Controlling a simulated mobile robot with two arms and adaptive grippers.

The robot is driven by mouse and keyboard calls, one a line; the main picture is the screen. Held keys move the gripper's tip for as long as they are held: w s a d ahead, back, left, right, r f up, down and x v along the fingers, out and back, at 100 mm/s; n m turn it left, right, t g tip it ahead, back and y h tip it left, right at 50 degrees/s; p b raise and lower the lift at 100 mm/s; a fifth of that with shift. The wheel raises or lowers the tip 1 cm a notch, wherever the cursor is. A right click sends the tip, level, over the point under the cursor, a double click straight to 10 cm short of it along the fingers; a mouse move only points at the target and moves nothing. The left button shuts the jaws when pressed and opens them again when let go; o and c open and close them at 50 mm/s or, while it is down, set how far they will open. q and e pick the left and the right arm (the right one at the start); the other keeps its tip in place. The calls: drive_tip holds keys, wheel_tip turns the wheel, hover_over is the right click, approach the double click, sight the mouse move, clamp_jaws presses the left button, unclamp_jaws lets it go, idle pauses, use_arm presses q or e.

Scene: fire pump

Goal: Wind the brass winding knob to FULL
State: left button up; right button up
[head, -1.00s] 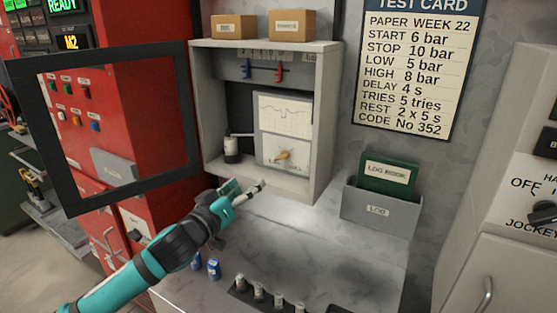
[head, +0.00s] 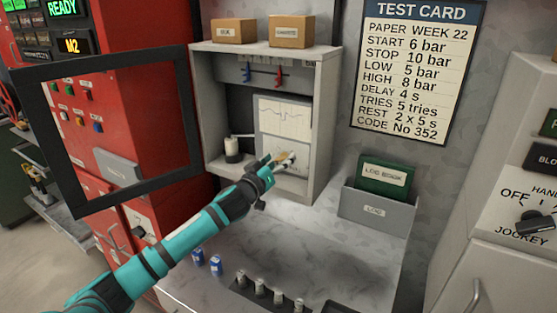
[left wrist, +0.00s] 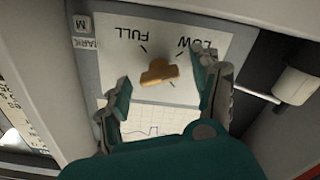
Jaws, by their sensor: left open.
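The brass winding knob (left wrist: 158,73) sits on the white face of the chart recorder (head: 285,112), inside a grey open-fronted cabinet (head: 326,120). In the left wrist view the face is upside down, with FULL and LOW printed beside the knob. The knob lies nearly crosswise between the labels; I cannot tell which mark it points to. My left gripper (left wrist: 163,66) is open, with one finger on each side of the knob, and no clear contact shows. In the head view the gripper (head: 279,162) partly hides the knob. My right gripper is not in view.
A white cylinder (head: 232,150) stands left of the recorder in the cabinet. A black-framed open door (head: 190,120) is at the left. A log book holder (head: 376,211) stands at the right. Blue items (head: 198,257) and a row of small bottles (head: 260,287) are on the counter.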

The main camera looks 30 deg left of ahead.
use_arm(q)
drive_tip(key=shift+c, duration=0.5)
drive_tip(key=c, duration=1.1)
drive_tip(key=shift+o, duration=0.2)
